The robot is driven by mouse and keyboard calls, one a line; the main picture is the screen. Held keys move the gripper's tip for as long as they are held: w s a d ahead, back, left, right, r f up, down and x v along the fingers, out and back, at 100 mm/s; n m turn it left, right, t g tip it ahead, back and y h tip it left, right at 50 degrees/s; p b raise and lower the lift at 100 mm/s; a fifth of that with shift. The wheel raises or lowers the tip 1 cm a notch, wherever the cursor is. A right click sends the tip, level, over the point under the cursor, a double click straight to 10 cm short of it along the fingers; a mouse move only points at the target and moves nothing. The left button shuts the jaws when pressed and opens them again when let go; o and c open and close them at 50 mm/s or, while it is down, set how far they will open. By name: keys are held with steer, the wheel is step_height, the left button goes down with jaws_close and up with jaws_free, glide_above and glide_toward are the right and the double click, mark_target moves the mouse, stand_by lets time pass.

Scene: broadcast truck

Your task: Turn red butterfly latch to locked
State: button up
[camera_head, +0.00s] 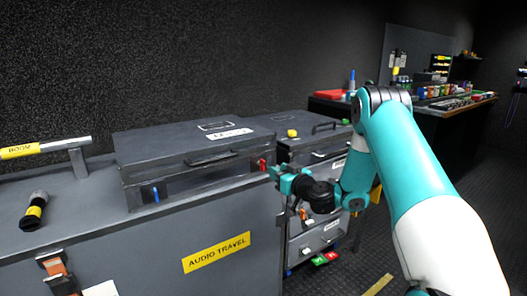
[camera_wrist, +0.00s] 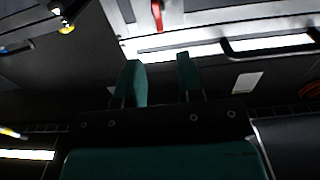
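The red butterfly latch (camera_head: 262,165) is on the front of a dark grey case (camera_head: 190,150), near its right end. In the wrist view the red latch (camera_wrist: 157,14) shows at the top, beyond and roughly between my two fingers. My gripper (camera_head: 277,172) is just right of the latch in the head view. In the wrist view my gripper (camera_wrist: 158,64) has its two teal fingers apart, with nothing between them. The fingers look apart from the latch. I cannot tell from these frames whether the latch is locked.
A blue latch (camera_head: 155,195) is on the case's left front. The case lies on a grey trunk labelled "AUDIO TRAVEL" (camera_head: 216,252). A drawer unit (camera_head: 313,235) stands behind my gripper. Floor is open at the lower right.

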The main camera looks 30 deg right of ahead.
mark_target(263, 162)
steer(key=w+p, duration=0.2)
steer(key=w, duration=0.7)
steer(key=shift+w+a, duration=0.1)
steer(key=shift+a, duration=0.05)
jaws_close()
